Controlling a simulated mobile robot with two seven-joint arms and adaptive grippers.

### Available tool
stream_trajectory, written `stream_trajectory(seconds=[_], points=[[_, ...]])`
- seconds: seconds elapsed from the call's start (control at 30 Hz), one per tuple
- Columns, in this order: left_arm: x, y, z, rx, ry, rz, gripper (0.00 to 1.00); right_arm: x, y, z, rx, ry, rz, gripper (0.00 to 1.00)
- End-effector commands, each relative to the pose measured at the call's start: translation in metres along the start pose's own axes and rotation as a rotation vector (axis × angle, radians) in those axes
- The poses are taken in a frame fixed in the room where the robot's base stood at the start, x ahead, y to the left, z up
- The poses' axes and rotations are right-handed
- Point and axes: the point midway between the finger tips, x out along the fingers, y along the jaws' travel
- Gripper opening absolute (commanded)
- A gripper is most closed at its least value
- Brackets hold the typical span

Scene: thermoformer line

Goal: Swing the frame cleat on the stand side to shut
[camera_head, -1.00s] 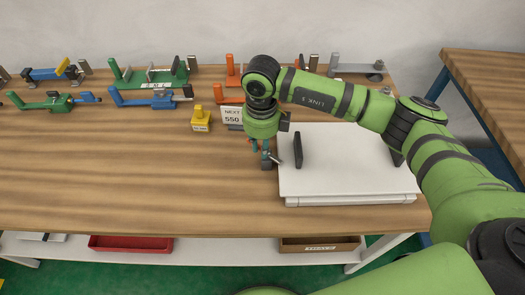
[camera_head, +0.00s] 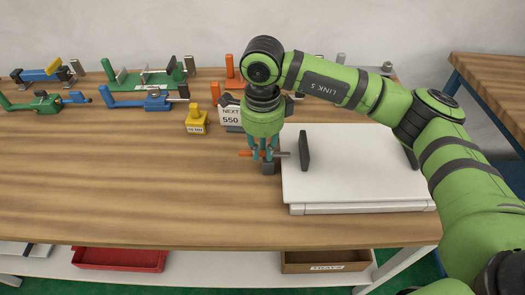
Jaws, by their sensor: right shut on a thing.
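The frame cleat (camera_head: 282,154) stands at the left edge of the white frame (camera_head: 360,165), on a small dark block (camera_head: 268,169). Its bar lies about level across the picture, with an orange-red end at left and a grey tip at right, close to the black upright handle (camera_head: 304,150) on the frame. I cannot tell whether the tip touches anything. My right gripper (camera_head: 263,154) points down over the cleat, its teal fingers shut on it and partly hiding it. My left gripper is not in view.
Several coloured toggle clamps line the back of the table (camera_head: 130,190). The front left is clear. A red tray (camera_head: 120,258) sits below.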

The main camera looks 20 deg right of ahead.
Motion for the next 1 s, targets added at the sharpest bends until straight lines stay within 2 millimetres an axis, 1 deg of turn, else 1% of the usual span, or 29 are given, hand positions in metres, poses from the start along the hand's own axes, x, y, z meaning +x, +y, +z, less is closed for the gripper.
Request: stream_trajectory(seconds=[0.1, 0.53, 0.57, 0.6, 0.9, 1.0], points=[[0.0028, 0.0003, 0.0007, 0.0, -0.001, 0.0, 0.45, 0.0, -0.0001, 0.0, -0.016, -0.001, -0.001, 0.0], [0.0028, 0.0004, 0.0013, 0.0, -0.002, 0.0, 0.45, -0.0009, -0.0001, 0.0, -0.022, -0.001, -0.001, 0.0], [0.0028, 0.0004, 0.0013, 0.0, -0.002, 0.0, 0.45, -0.0009, -0.0001, 0.0, -0.022, -0.001, -0.001, 0.32], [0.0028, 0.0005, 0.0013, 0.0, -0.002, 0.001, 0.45, -0.0009, -0.0001, 0.0, -0.022, -0.001, -0.001, 0.44], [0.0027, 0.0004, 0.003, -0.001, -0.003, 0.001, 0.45, -0.0007, 0.0, -0.0001, -0.021, -0.001, -0.001, 0.44], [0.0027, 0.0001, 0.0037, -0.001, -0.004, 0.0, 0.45, -0.005, -0.0003, 0.0001, -0.021, -0.001, -0.002, 0.44]])
